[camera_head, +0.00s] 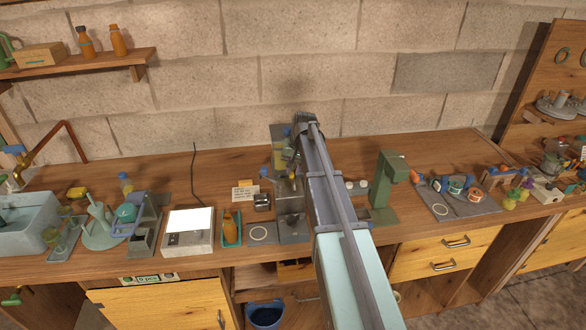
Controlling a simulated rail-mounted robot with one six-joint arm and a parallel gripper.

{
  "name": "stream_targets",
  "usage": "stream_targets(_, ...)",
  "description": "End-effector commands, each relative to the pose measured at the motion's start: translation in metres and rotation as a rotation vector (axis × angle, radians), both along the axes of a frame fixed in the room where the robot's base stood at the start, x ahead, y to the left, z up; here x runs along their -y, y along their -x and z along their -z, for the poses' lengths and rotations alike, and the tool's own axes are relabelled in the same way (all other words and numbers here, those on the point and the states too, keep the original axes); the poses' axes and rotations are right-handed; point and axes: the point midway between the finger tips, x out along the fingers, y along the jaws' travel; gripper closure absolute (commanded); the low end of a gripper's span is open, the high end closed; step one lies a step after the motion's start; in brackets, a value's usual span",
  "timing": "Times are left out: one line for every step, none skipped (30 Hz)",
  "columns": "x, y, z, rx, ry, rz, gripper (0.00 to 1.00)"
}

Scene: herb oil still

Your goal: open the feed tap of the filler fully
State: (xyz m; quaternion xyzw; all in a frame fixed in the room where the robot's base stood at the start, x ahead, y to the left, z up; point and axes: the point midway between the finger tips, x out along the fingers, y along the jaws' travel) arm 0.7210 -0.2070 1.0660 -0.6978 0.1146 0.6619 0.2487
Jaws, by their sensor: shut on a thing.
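The filler (277,131) is a grey upright stand at the back of the bench, left of the middle, with a flat grey base (292,230). Yellow and blue parts show on its front. My arm reaches over the bench from the front right and covers the filler's right side. My gripper (290,158) is at the upper front of the filler, small and partly hidden by my arm. It is shut on the feed tap. The tap's handle and its angle cannot be made out.
An orange bottle in a teal tray (232,238) and a small steel cup (262,202) stand left of the filler. A white-topped scale (188,226) is further left. A green press (385,187) stands right of my arm. A sign card (244,191) stands behind the cup.

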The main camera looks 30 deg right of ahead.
Motion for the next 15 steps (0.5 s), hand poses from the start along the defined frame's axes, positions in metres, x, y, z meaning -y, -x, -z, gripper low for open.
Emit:
stream_targets(0.0003,-0.0003,0.0,-0.001,0.0,-0.023,1.0)
stream_targets(0.0004,-0.0002,0.0,-0.001,0.0,-0.038,1.0)
stream_targets(0.0005,-0.0002,0.0001,-0.001,-0.001,-0.055,1.0)
stream_targets(0.0005,-0.0003,0.0001,-0.001,0.0,-0.067,1.0)
stream_targets(0.0005,-0.0003,0.0001,-0.001,0.0,-0.078,1.0)
stream_targets(0.0006,-0.0002,0.0001,0.0,0.0,-0.092,1.0)
stream_targets(0.0006,-0.0002,0.0001,0.0,0.0,-0.1,1.0)
stream_targets(0.0006,-0.0002,0.0001,0.0,0.0,-0.106,1.0)
stream_targets(0.0007,-0.0002,0.0001,0.0,0.0,-0.114,1.0)
stream_targets(0.0007,-0.0002,0.0001,0.0,0.0,-0.12,1.0)
stream_targets(0.0007,-0.0003,0.0001,0.0,0.0,-0.124,1.0)
stream_targets(0.0007,-0.0002,0.0001,0.0,0.0,-0.128,1.0)
stream_targets(0.0008,-0.0001,0.0001,0.0,0.0,-0.13,1.0)
stream_targets(0.0008,-0.0001,0.0001,0.0,0.0,-0.132,1.0)
stream_targets(0.0007,-0.0001,0.0001,0.0,0.0,-0.133,1.0)
